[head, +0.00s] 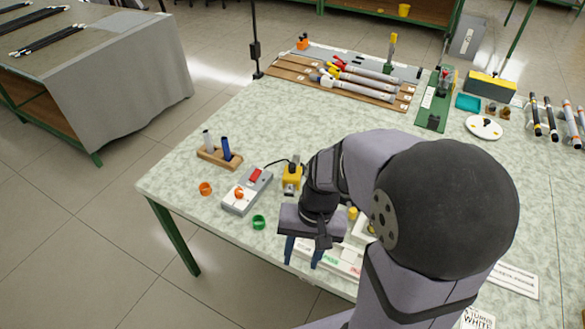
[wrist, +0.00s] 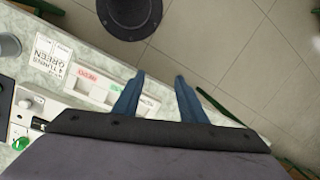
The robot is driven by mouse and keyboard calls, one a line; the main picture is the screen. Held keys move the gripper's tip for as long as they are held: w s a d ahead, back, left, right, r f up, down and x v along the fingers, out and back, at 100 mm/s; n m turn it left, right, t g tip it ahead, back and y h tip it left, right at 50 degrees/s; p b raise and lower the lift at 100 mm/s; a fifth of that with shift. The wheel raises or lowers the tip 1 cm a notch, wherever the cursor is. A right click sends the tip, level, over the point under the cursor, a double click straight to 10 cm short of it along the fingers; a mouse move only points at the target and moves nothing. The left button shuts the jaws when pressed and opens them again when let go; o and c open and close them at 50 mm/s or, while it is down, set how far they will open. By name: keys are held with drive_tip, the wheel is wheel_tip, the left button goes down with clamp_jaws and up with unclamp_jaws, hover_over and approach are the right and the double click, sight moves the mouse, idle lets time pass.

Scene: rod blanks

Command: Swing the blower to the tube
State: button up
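My gripper (head: 303,254) hangs over the near edge of the table with its two blue fingers apart and nothing between them. The open fingers also show in the wrist view (wrist: 160,78). In the head view, several long grey tubes (head: 357,86) with red, yellow and white fittings lie on a wooden rack at the back, far from my gripper. A yellow device (head: 292,177) on a black cable stands just behind my gripper. I cannot tell for sure which thing is the blower; no blower shows clearly in the wrist view.
A grey switch box (head: 247,190) with a red switch stands left of my arm, near a green ring (head: 259,222) and an orange ring (head: 205,188). A wooden holder (head: 219,158) bears two upright cylinders. A labelled tray (wrist: 88,88) lies by the table edge.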

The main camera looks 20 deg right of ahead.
drive_tip(key=w+f+m+y+b, duration=0.2)
drive_tip(key=w+m+y, duration=0.1)
drive_tip(key=w+m, duration=0.3)
drive_tip(key=m+t+y+b, duration=0.3)
drive_tip(key=m+t+y, duration=0.2)
drive_tip(key=m+t, duration=0.8)
approach(295, 165)
drive_tip(key=w+a+m+g, duration=0.2)
drive_tip(key=w+m+g, duration=0.1)
drive_tip(key=shift+r+p+x, duration=0.15)
drive_tip(key=shift+p+x, duration=0.2)
drive_tip(key=shift+x, duration=1.5)
drive_tip(key=shift+r+p+x, duration=0.15)
drive_tip(key=shift+p+x, duration=0.15)
drive_tip(key=shift+x, duration=1.55)
drive_tip(key=shift+w, duration=0.15)
drive_tip(key=shift+d, duration=0.1)
clamp_jaws()
